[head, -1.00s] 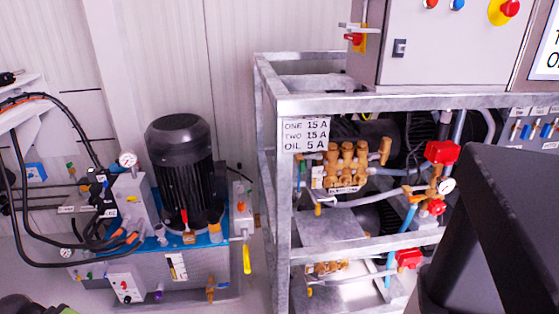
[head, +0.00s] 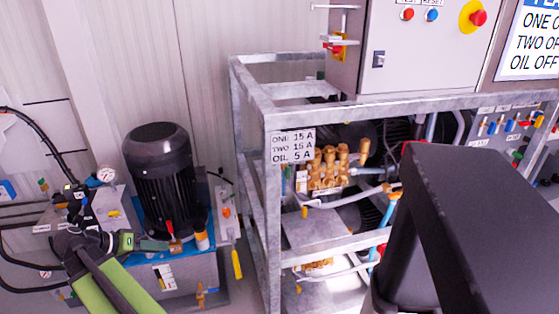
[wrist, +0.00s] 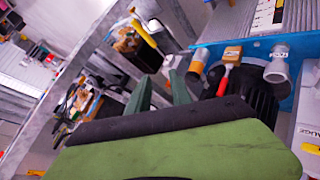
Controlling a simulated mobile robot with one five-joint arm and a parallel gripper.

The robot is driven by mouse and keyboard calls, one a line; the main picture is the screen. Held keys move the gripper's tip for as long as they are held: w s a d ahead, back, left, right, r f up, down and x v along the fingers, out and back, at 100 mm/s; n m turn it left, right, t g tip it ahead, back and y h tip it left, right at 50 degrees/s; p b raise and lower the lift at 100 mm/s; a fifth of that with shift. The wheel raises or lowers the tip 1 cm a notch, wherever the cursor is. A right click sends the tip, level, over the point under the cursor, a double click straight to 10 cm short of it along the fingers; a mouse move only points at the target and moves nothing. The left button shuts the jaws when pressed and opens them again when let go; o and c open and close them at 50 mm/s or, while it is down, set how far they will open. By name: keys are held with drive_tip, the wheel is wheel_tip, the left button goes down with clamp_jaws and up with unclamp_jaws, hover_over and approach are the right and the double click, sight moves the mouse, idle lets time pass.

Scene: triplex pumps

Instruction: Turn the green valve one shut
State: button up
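I cannot make out for sure which part is green valve one. A small green part (head: 43,185) shows at the far left of the head view, above the hydraulic unit. Small coloured handles (head: 510,125) sit on the grey panel at the right, too small to read. My gripper (head: 160,245) is in front of the hydraulic unit, left of the pump frame. In the wrist view, my gripper (wrist: 162,84) has its two dark green fingers apart, with nothing between them. Beyond them are a red lever (wrist: 223,82) and a yellow handle (wrist: 143,33).
A black motor (head: 160,175) stands on the blue-topped hydraulic unit (head: 190,270). The galvanised frame (head: 262,210) with brass pumps (head: 328,168) is to its right. A grey cabinet (head: 415,55) is above. Black hoses (head: 35,125) hang at the left.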

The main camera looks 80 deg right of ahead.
sight(283, 169)
drive_tip(key=s+d+r+m+g+p, duration=0.1)
drive_tip(key=s+d+r+m+g, duration=0.4)
drive_tip(key=s+d+r+m, duration=0.35)
drive_tip(key=s+d+r+m+g+p, duration=0.2)
drive_tip(key=s+d+r+m+g, duration=0.35)
drive_tip(key=s+r, duration=0.55)
drive_tip(key=shift+m+t, duration=0.25)
drive_tip(key=shift+m, duration=0.05)
drive_tip(key=x, duration=1.2)
drive_tip(key=f+x, duration=0.1)
drive_tip(key=x, duration=0.5)
drive_tip(key=shift+a+f, duration=0.1)
drive_tip(key=shift+a, duration=0.15)
drive_tip(key=shift+c, duration=0.3)
